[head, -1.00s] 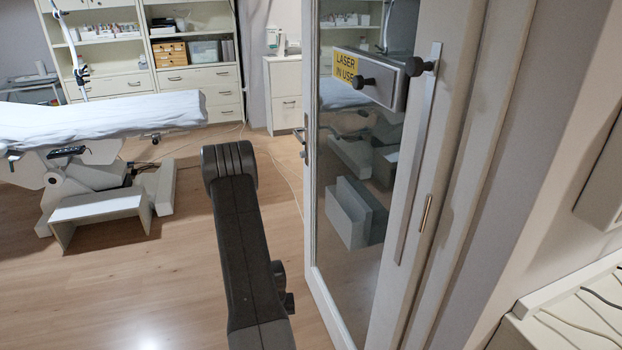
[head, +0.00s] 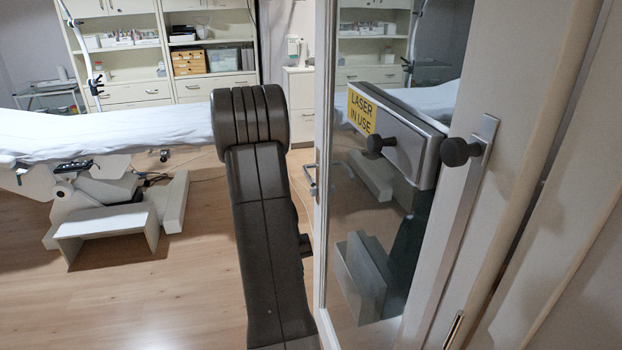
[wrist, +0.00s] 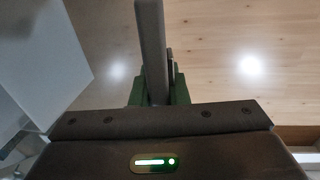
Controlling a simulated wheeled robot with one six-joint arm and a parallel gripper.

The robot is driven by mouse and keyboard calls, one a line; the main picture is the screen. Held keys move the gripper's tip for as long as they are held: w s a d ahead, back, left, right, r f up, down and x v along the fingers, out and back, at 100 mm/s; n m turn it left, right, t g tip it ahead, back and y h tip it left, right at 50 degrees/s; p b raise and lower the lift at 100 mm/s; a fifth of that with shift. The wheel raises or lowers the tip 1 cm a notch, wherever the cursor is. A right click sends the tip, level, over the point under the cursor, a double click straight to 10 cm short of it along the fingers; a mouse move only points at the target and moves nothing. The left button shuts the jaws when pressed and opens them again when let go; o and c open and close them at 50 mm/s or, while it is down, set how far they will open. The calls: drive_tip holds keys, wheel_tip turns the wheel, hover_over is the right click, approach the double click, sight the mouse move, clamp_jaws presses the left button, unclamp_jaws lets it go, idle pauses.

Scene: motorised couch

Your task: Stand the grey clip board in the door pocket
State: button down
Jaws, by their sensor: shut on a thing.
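The grey clip board (wrist: 151,45) shows nearly edge-on in the wrist view, as a narrow grey strip running up from my gripper. My gripper (wrist: 158,92) has green fingers and is shut on the board. The door pocket (head: 365,275) looks like a grey box low on the glass door in the head view, right of my arm. My gripper and the board are not visible in the head view. A pale grey panel (wrist: 42,65) stands at the left of the wrist view, apart from the board; I cannot tell whether it is the pocket.
The glass door (head: 322,200) stands at the centre right, with a yellow laser sign (head: 361,110) and dark knobs (head: 461,151). A couch with a white sheet (head: 110,130) and a step (head: 107,225) are at the left. The wooden floor between is clear.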

drive_tip(key=s+d+r+h+p, duration=0.1)
drive_tip(key=s+d+r+p, duration=0.15)
drive_tip(key=r, duration=1.35)
drive_tip(key=s+d+r+h+p, duration=0.1)
drive_tip(key=s+d+r+p, duration=0.15)
drive_tip(key=r, duration=1.25)
drive_tip(key=b+x, duration=0.8)
drive_tip(key=x, duration=0.4)
drive_tip(key=shift+d+t, duration=0.3)
drive_tip(key=shift+d, duration=0.05)
drive_tip(key=shift+w, duration=0.15)
